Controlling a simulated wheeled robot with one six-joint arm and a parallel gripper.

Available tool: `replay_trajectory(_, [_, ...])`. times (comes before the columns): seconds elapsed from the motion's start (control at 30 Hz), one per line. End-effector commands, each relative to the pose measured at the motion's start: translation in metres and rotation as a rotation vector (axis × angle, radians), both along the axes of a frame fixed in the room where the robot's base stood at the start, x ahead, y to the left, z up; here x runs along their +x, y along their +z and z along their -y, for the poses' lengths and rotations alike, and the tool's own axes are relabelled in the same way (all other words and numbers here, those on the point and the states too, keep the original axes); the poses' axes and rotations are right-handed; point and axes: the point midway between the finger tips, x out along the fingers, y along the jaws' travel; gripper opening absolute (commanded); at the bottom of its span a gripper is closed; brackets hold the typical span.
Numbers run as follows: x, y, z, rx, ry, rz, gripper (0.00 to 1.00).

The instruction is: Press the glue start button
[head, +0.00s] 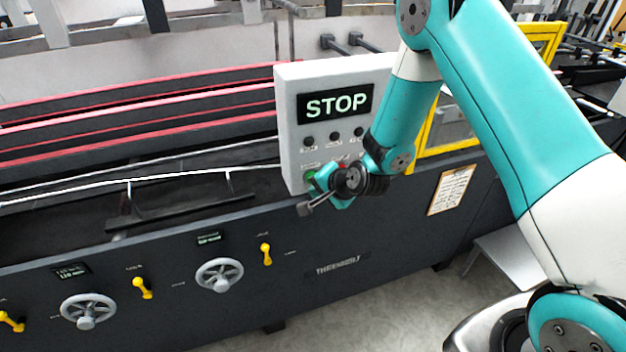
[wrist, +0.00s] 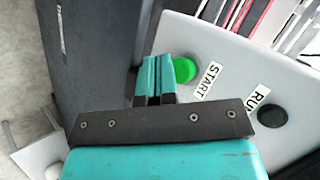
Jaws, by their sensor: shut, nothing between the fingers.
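The green START button (wrist: 184,70) sits on the light grey control panel (wrist: 225,50), with a START label beside it. The button also shows in the head view (head: 310,175), low on the panel (head: 290,130) and partly covered by my gripper (head: 322,180). In the wrist view, the two teal fingers of my gripper (wrist: 158,64) are closed together with nothing between them. Their tips are just left of the green button, very close to it. I cannot tell whether they touch the button or panel.
The panel's display (head: 335,103) reads STOP. Below the panel, the dark machine front carries handwheels (head: 219,275) and yellow levers (head: 266,254). A yellow frame (head: 424,125) stands right of the panel.

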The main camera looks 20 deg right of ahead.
Motion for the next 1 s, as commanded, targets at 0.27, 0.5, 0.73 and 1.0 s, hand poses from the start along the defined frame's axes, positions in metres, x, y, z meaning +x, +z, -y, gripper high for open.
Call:
replay_trajectory(0.27, [0.0000,0.0000,0.0000,0.000,0.000,0.000,0.00])
replay_trajectory(0.5, [0.0000,0.0000,0.0000,0.000,0.000,0.000,0.00])
replay_trajectory(0.73, [0.0001,0.0000,0.0001,0.000,0.000,0.000,0.00])
replay_trajectory(1.0, [0.0073,-0.0001,-0.0004,0.000,-0.001,0.001,0.00])
